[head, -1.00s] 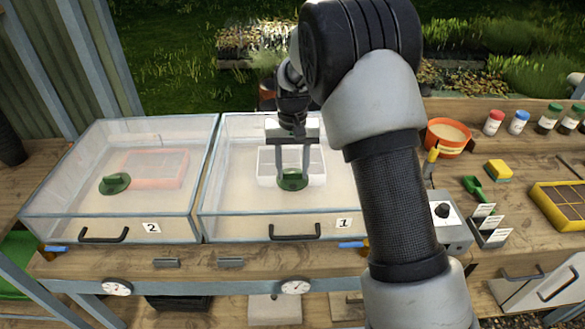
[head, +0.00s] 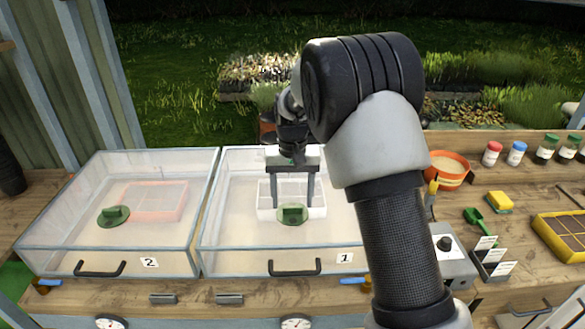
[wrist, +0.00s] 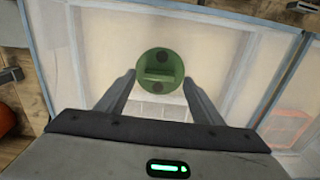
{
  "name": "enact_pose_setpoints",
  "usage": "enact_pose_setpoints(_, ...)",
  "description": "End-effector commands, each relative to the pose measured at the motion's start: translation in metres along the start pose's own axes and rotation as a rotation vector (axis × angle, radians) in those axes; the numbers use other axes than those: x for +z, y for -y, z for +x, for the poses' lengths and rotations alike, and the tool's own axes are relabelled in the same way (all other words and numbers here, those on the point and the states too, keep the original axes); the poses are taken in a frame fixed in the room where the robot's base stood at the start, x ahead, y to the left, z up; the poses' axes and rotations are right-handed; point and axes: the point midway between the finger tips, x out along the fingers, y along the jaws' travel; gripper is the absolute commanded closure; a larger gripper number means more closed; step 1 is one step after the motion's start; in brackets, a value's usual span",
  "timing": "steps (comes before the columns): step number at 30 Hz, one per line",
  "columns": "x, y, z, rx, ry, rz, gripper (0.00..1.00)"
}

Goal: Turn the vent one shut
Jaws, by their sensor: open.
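Vent one (head: 292,214) is a round green disc with a raised bar, on the clear lid of the case labelled 1 (head: 212,225). My gripper (head: 293,206) is open over vent one. In the wrist view my gripper (wrist: 159,78) has one finger left and one right of the disc, near the ends of the bar, with nothing held. I cannot tell how far the fingertips are above the lid.
A second case with a similar green vent (head: 114,215), labelled 2, stands to the left. A grey box with a black knob (head: 445,243), an orange pot (head: 449,170) and a yellow sponge (head: 499,201) are to the right. Handles (head: 295,269) stick out in front.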

Motion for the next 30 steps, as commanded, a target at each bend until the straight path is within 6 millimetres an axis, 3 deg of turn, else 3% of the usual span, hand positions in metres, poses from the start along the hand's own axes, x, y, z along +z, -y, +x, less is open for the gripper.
enact_pose_setpoints(15, -0.001, 0.0, -0.123, -0.001, -0.005, 0.0, 0.39)
enact_pose_setpoints(22, 0.0, 0.0, -0.151, -0.001, -0.003, 0.001, 0.39)
enact_pose_setpoints(30, 0.0, 0.0, -0.156, 0.0, -0.001, 0.001, 0.39)
